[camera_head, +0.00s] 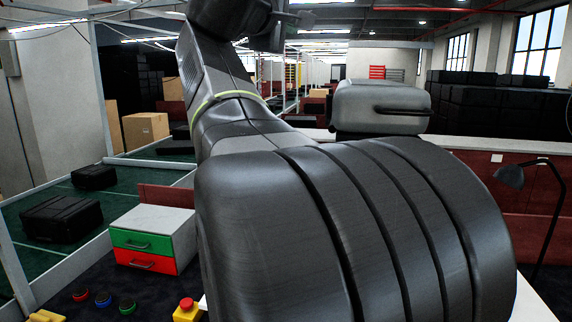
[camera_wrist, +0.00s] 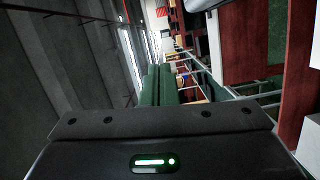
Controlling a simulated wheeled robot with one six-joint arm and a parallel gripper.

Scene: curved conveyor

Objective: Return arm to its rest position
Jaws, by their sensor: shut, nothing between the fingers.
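My arm (camera_head: 245,130) fills the middle of the head view, rising from the large dark shoulder in front and bending over at the top edge. My gripper (camera_wrist: 158,68) shows in the wrist view as two green fingers side by side, closed together with nothing seen between them. Its dark body with a lit green indicator fills the bottom of that view. The gripper stays clear of any object there, and the wrist view is turned sideways. In the head view the far end of the arm is partly cut off by the top edge.
A grey case (camera_head: 382,106) stands behind my shoulder. Black cases (camera_head: 62,217) lie on the green conveyor (camera_head: 30,262) at left. A drawer unit (camera_head: 152,238) with green and red fronts, a red button on a yellow box (camera_head: 187,310), and a dark lamp (camera_head: 510,177) stand nearer.

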